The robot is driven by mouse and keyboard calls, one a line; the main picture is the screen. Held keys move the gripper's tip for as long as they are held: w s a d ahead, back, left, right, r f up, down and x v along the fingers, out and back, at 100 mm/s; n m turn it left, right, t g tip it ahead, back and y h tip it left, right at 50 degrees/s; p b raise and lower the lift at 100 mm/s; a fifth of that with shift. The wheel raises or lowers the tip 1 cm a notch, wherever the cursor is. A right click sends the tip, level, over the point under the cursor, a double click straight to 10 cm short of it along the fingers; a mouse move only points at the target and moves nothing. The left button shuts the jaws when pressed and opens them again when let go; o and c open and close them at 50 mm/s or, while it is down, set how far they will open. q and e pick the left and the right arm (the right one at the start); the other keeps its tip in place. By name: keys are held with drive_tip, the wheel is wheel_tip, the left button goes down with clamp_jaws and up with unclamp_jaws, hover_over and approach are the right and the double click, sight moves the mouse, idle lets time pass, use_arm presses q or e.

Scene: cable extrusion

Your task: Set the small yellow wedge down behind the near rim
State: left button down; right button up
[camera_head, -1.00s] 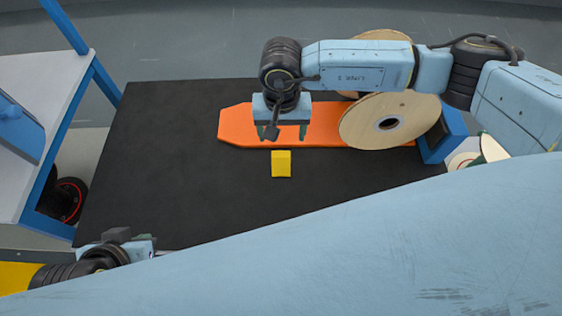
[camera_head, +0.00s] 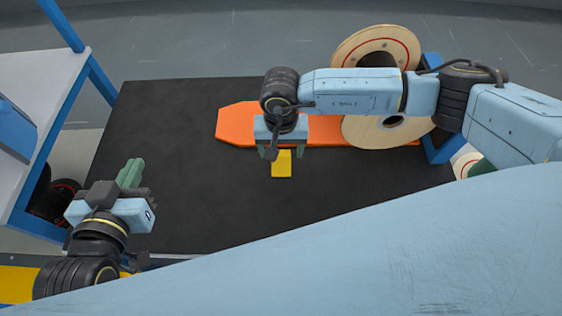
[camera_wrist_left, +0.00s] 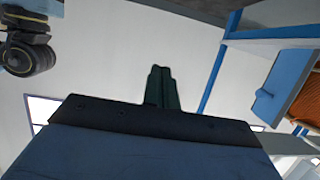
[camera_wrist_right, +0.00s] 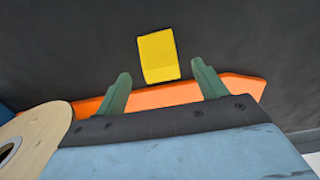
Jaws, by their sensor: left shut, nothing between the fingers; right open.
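The small yellow wedge (camera_head: 281,165) lies on the black table top, just in front of the orange board. In the right wrist view the wedge (camera_wrist_right: 158,56) is just beyond the fingertips, between their lines. My right gripper (camera_head: 274,149) is open and empty, pointing down over the board's near edge; its green fingers (camera_wrist_right: 160,82) stand apart on either side of the wedge's line. My left gripper (camera_head: 131,172) is shut and empty at the left of the table; its green fingers (camera_wrist_left: 162,88) are together in the left wrist view.
The black table (camera_head: 190,130) is clear left of the wedge. A blue-framed cart (camera_head: 60,72) stands at the left.

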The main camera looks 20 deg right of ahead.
sight(281, 163)
drive_tip(key=shift+f+b, duration=0.4)
drive_tip(key=shift+f, duration=0.85)
use_arm(q)
drive_tip(key=r+t, duration=0.2)
drive_tip(key=w+d+r+h, duration=0.1)
drive_tip(key=r, duration=0.1)
drive_tip(key=shift+r+t, duration=0.1)
drive_tip(key=shift+t, duration=0.3)
use_arm(e)
drive_tip(key=c, duration=1.2)
drive_tip(key=shift+o, duration=0.2)
drive_tip(key=shift+r, duration=0.15)
